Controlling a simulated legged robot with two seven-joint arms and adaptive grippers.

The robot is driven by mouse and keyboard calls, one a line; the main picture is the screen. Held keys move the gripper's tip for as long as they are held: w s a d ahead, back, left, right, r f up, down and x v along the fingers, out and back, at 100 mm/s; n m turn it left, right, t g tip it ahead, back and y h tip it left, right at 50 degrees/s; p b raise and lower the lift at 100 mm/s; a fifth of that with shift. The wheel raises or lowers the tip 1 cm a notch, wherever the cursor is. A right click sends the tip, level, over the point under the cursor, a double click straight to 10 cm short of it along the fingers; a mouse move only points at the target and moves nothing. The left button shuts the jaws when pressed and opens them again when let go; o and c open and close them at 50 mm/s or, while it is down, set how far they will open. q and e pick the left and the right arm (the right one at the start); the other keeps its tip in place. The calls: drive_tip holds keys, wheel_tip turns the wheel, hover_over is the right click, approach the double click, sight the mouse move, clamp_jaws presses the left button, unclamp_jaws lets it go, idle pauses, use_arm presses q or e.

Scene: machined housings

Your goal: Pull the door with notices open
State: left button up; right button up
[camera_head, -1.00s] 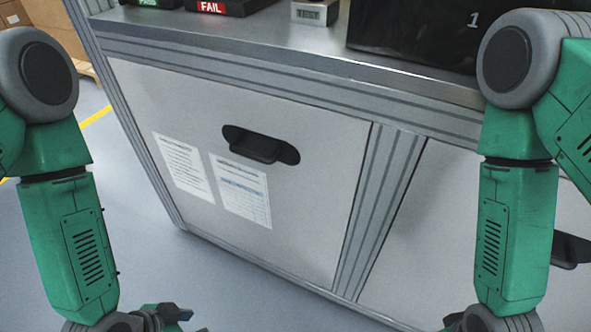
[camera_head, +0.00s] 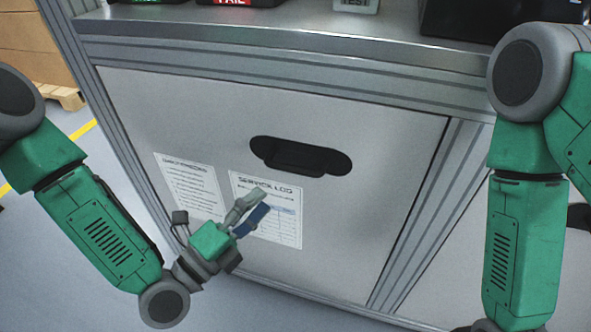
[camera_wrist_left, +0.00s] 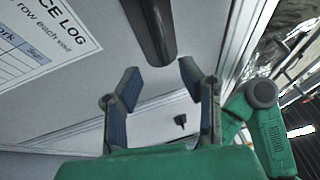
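The door with notices (camera_head: 330,215) is a light grey panel under the bench top, and it looks shut. Two white paper notices, a left one (camera_head: 188,185) and a service log (camera_head: 268,208), are on its lower left. A black recessed handle (camera_head: 300,157) is near its top middle. My left gripper (camera_head: 256,212) is in front of the service log, below and left of the handle, and covers part of the paper. In the left wrist view its fingers (camera_wrist_left: 158,78) are apart and empty, with the dark handle (camera_wrist_left: 150,35) beyond them.
A metal bench top (camera_head: 290,32) with dark boxes and labels runs above the door. A second door (camera_head: 465,250) with its own dark handle is to the right, partly behind my right arm. Cardboard boxes (camera_head: 30,45) on a pallet stand at far left.

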sight(290, 166)
use_arm(q)
drive_tip(key=b+x, duration=0.1)
drive_tip(key=x, duration=0.9)
drive_tip(key=shift+w+b, duration=0.25)
drive_tip(key=shift+b, duration=0.15)
drive_tip(key=shift+a, duration=0.3)
drive_tip(key=shift+a+f, duration=0.1)
drive_tip(key=shift+a, duration=0.05)
clamp_jaws()
drive_tip(key=shift+s, duration=0.1)
use_arm(e)
drive_tip(key=shift+a+f, duration=0.4)
drive_tip(key=shift+f, duration=0.45)
